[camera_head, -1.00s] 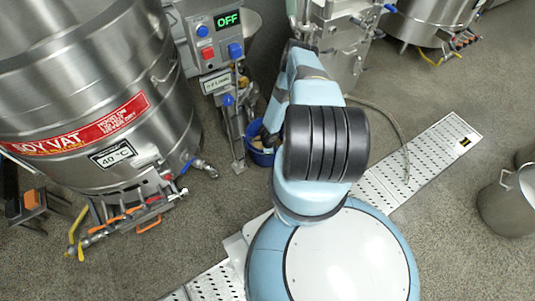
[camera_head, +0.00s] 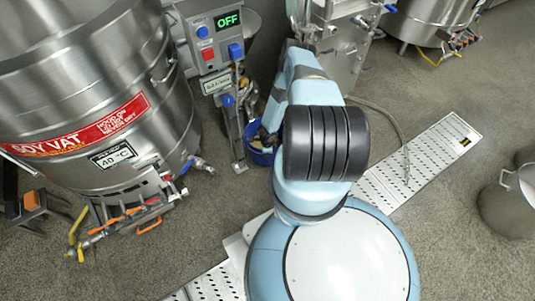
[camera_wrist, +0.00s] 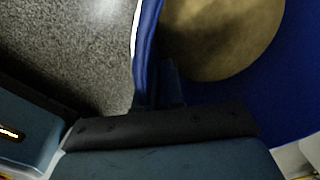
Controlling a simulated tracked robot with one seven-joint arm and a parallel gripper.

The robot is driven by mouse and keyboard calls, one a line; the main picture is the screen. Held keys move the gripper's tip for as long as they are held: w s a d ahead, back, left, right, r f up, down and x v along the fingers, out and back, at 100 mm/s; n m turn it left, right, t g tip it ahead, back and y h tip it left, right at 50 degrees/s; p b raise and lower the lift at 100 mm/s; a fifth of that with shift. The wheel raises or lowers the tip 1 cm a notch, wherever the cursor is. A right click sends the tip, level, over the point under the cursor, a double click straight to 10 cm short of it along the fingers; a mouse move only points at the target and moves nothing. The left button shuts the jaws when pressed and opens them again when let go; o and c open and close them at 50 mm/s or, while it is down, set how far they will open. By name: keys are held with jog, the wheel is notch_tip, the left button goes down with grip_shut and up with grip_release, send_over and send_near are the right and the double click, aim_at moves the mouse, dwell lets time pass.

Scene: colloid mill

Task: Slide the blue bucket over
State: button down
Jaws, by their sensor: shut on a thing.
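The blue bucket (camera_head: 262,156) stands on the floor beside the foot of the mill's control post, mostly hidden behind my arm in the head view. In the wrist view its blue wall (camera_wrist: 147,50) rises close in front, and a tan, round surface shows inside it. My gripper (camera_wrist: 155,105) is shut on the bucket's rim at its near side. In the head view my gripper is largely hidden by my own arm, so only the wrist view shows the contact.
The control post (camera_head: 236,130) with its OFF panel (camera_head: 213,35) stands just left of the bucket. A large steel soy vat (camera_head: 95,90) fills the left. A perforated floor strip (camera_head: 425,155) runs to the right. A steel pot (camera_head: 508,200) stands at the right edge.

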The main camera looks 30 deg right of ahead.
jog(key=shift+w+a, duration=0.4)
jog(key=shift+w, duration=0.25)
jog(key=shift+w+a, duration=0.35)
jog(key=shift+w, duration=0.25)
jog(key=c, duration=1.2)
grip_release()
jog(key=shift+s+d, duration=0.1)
jog(key=shift+o, duration=0.2)
jog(key=shift+r, duration=0.1)
notch_tip(320, 180, up, 13)
jog(key=shift+s+a+r, duration=0.2)
jog(key=shift+s+a, duration=0.05)
jog(key=shift+s, duration=0.15)
jog(key=shift+s, duration=0.1)
